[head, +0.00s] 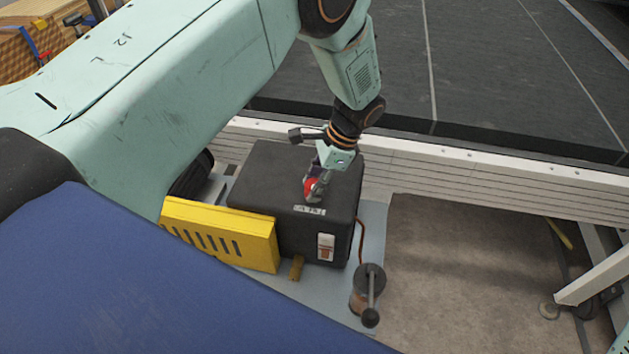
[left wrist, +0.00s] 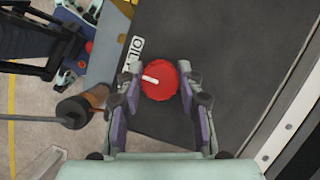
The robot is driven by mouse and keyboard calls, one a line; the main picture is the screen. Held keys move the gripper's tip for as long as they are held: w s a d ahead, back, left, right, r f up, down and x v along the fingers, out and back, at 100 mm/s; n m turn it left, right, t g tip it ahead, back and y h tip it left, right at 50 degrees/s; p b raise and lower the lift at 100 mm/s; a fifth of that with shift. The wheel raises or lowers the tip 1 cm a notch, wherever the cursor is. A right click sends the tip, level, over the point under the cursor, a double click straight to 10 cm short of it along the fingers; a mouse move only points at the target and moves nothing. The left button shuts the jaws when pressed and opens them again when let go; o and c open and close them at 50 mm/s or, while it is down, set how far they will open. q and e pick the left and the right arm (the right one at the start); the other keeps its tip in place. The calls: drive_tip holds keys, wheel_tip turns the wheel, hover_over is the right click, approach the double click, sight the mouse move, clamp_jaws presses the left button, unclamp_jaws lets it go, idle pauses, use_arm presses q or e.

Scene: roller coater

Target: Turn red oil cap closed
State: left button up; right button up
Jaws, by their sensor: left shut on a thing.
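The red oil cap (left wrist: 159,80) sits on top of the black box (head: 272,180) and carries a white line mark. A label reading "OIL" (left wrist: 134,57) lies beside it. My left gripper (left wrist: 157,92) comes down from above, with one finger on each side of the cap, and is shut on it. In the head view my left gripper (head: 319,187) partly hides the red cap (head: 310,185). My right gripper cannot be made out in the head view.
A yellow slotted guard (head: 220,236) stands at the box's left front. A white ribbed rail (head: 450,174) runs behind the box. Grey floor (head: 455,275) lies open at the right.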

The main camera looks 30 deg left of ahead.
idle(0.4)
use_arm(q)
drive_tip(key=o, duration=1.2)
drive_tip(key=shift+a, duration=0.1)
drive_tip(key=shift+r, duration=0.15)
drive_tip(key=v, duration=1.1)
drive_tip(key=shift+r, duration=0.35)
drive_tip(key=shift+d, duration=0.2)
